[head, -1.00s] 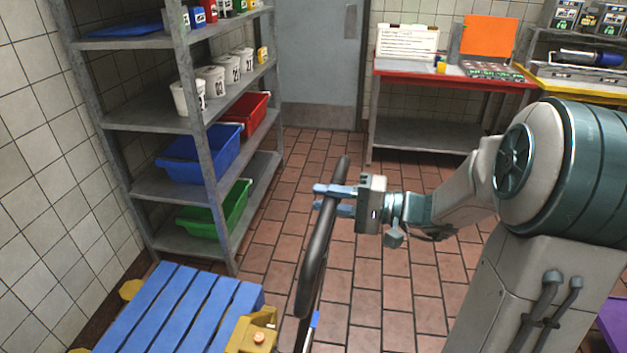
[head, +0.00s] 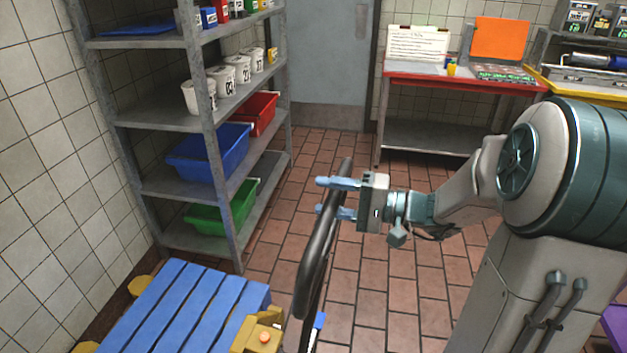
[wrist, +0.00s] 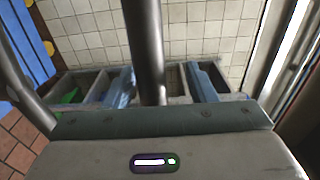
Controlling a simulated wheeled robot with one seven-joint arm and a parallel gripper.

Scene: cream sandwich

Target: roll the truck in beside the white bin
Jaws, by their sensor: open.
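The truck shows as a dark curved push handle (head: 319,245) rising at the bottom middle of the head view, beside a low blue slatted deck (head: 190,312) with yellow corner pieces. How handle and deck join is out of view. My gripper (head: 322,196) is open, its two blue fingers spread on either side of the upper handle bar. In the wrist view the bar (wrist: 143,45) stands between the fingers, with a gap on each side. I cannot make out a white bin on the floor in either view.
A grey shelf rack (head: 222,180) on the left holds a blue bin (head: 205,155), a red bin (head: 262,112), a green bin (head: 215,212) and white buckets (head: 197,98). A red-topped table (head: 440,82) stands at the back. Tiled floor (head: 385,290) between is clear.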

